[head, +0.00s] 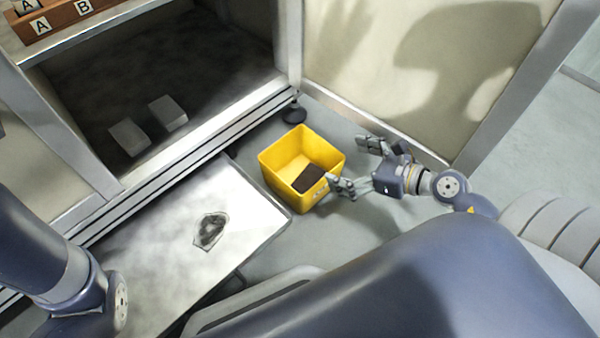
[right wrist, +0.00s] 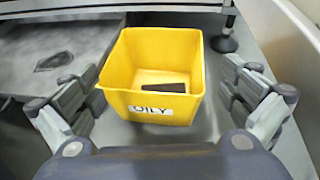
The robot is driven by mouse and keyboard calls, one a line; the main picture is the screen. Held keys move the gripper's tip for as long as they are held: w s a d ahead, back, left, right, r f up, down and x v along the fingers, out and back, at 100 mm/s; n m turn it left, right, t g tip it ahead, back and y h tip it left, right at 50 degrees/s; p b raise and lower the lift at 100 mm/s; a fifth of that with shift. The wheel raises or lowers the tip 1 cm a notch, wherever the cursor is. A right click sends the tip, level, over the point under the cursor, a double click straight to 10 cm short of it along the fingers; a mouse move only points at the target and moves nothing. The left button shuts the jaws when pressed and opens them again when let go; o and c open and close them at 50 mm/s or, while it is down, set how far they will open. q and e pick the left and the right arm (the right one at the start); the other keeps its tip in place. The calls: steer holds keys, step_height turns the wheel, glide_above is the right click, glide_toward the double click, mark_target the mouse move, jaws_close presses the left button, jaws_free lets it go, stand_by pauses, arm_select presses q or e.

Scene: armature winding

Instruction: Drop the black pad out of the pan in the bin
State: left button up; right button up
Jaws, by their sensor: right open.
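The yellow bin (head: 275,181) stands on the floor right of the pale metal pan (head: 250,207). The black pad (head: 308,178) lies inside the bin, near its front right wall. In the right wrist view the bin (right wrist: 118,75) reads "OILY", and the dark pad (right wrist: 170,87) shows inside it, partly hidden by the front wall. My right gripper (head: 347,165) is open and empty, just right of the bin. In the right wrist view its spread fingers (right wrist: 160,85) frame the bin. My left gripper is outside the view; only my left arm shows.
A dark irregular stain (head: 210,230) marks the pan. Two pale blocks (head: 148,124) lie in the dark cabinet recess behind the rail. A black levelling foot (head: 294,112) stands behind the bin, and a beige panel (head: 400,65) rises behind my right gripper.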

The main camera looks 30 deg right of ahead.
steer(key=shift+v, duration=1.1)
